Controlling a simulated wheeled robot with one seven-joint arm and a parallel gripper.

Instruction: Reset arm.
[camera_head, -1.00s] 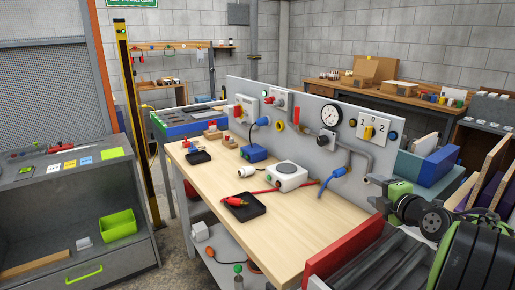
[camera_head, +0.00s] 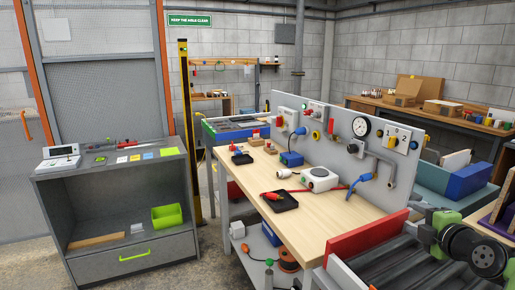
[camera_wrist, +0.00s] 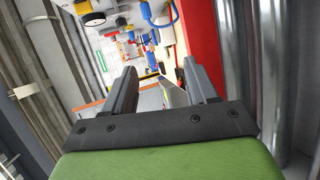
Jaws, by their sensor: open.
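My arm (camera_head: 484,252), green and dark grey, shows at the lower right of the head view, beside the workbench's near right end. My gripper (camera_wrist: 160,68) shows in the wrist view with its two dark grey fingers apart. Nothing is held between them. Beyond the fingers the wrist view shows a tilted, partly blurred view of the bench area. A red panel (camera_wrist: 202,35) stands close by the right finger in that view. The fingertips cannot be made out clearly in the head view.
A red board (camera_head: 368,236) stands upright at the near end of the wooden workbench (camera_head: 318,232), with grey rollers (camera_head: 385,268) beside it. A grey panel (camera_head: 345,140) with gauge and pipes backs the bench. A grey cabinet (camera_head: 118,215) stands left. Floor shows between them.

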